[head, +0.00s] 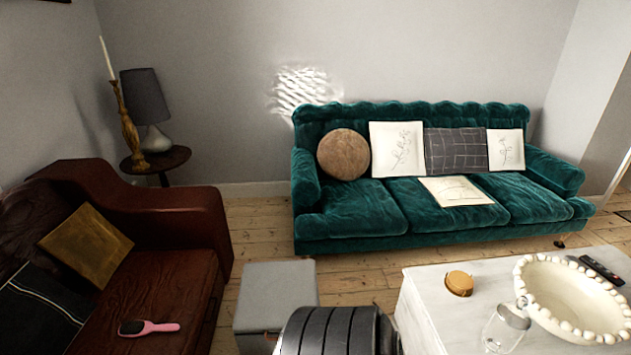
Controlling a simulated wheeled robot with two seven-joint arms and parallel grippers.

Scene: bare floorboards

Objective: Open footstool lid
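The footstool (278,290) is a grey box on the floorboards, low in the middle of the head view, between the brown sofa and the white table. Its flat top, the lid (277,284), appears shut. A dark ribbed part, which looks like mine, hides the lower right of the footstool. Neither of my grippers shows in the head view, so I cannot see where they are relative to the lid.
A brown leather sofa (165,270) stands left of the footstool, with a pink hairbrush (149,328) on it. A white table (434,296) stands to the right, bearing a beaded bowl (572,285) and a jar (505,330). Bare floor (345,265) lies before the green sofa (430,232).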

